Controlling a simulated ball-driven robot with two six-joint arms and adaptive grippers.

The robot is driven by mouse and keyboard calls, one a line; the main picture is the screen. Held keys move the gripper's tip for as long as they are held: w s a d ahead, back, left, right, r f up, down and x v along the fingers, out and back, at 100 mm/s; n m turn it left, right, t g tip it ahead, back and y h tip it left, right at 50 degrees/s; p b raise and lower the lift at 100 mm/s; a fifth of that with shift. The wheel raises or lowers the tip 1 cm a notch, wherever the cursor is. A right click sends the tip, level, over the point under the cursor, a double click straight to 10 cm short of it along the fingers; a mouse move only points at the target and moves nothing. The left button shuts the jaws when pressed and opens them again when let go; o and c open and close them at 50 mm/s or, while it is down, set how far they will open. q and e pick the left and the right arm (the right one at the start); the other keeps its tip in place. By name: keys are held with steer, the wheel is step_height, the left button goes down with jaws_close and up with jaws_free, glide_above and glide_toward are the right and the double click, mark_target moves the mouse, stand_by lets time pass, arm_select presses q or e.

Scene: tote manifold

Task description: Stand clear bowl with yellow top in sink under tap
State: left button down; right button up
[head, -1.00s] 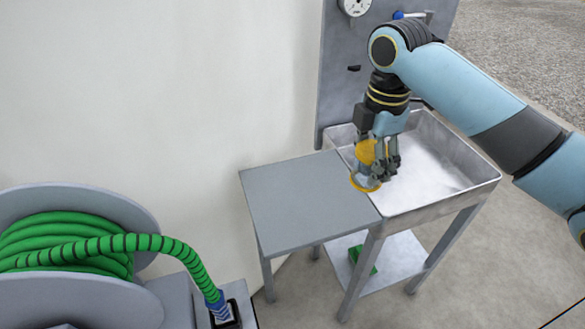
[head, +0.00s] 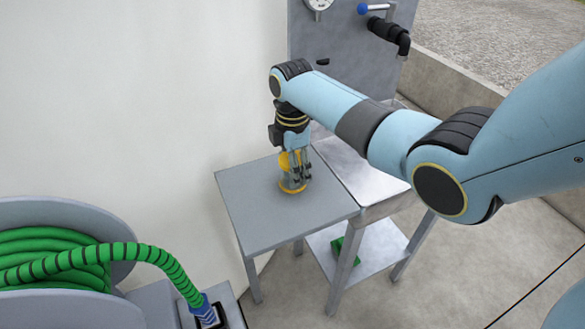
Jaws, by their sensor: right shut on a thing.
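My right gripper (head: 299,170) points down over the grey side board beside the sink. It is shut on the clear bowl with yellow top (head: 292,187), whose yellow-orange parts show between and below the fingers. The fingers hide much of the bowl. Its lower rim is at or just above the board; I cannot tell if it touches. The metal sink (head: 368,183) is right of the board, partly covered by my right arm. The tap (head: 390,33), with a black spout and a blue-ended lever, is on the grey back panel above. My left gripper is out of view.
The grey side board (head: 262,215) has clear room around the bowl. A green item (head: 337,248) lies on the shelf below the sink. A reel of green hose (head: 55,255) stands at the lower left. A pale wall is behind the board.

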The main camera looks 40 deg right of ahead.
steer(key=shift+f, duration=0.25)
steer(key=shift+f, duration=0.15)
steer(key=o, duration=1.3)
steer(key=shift+c, duration=0.2)
